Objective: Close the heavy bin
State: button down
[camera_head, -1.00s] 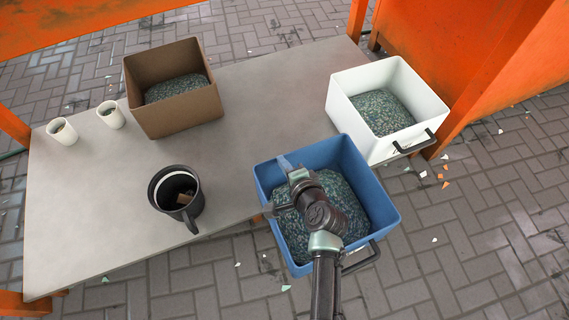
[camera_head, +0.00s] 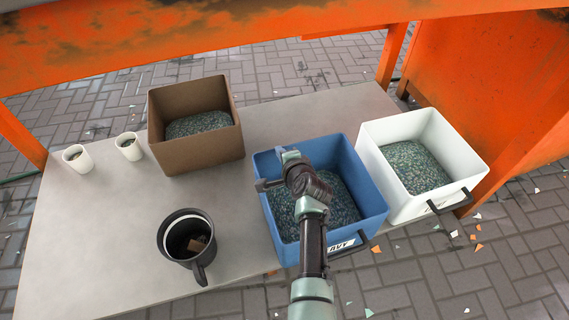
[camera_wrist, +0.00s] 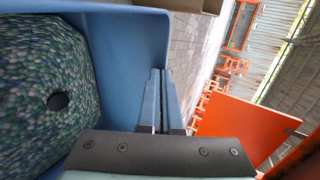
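The heavy bin is the blue bin (camera_head: 368,190) with a label ending in "AVY" and a dark handle on its front. It is open-topped, filled with blue-green pellets, and stands at the table's front edge beside the white bin. My gripper (camera_head: 288,153) is at the bin's back wall, with my arm reaching over the pellets from the front. In the wrist view my gripper's fingers (camera_wrist: 160,100) lie close together with a thin gap and nothing visible between them. The blue wall (camera_wrist: 120,60) is right beside them; whether they touch is unclear.
A white bin (camera_head: 378,180) with pellets and a handle stands to the right. A brown box (camera_head: 205,150), a black mug (camera_head: 172,233) and two white cups (camera_head: 77,158) (camera_head: 129,147) are on the grey table (camera_head: 100,240). Orange beams (camera_head: 200,45) cross above the table.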

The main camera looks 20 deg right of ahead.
jog(key=shift+w+r, duration=0.15)
jog(key=shift+w, duration=0.8)
jog(key=shift+r, duration=0.1)
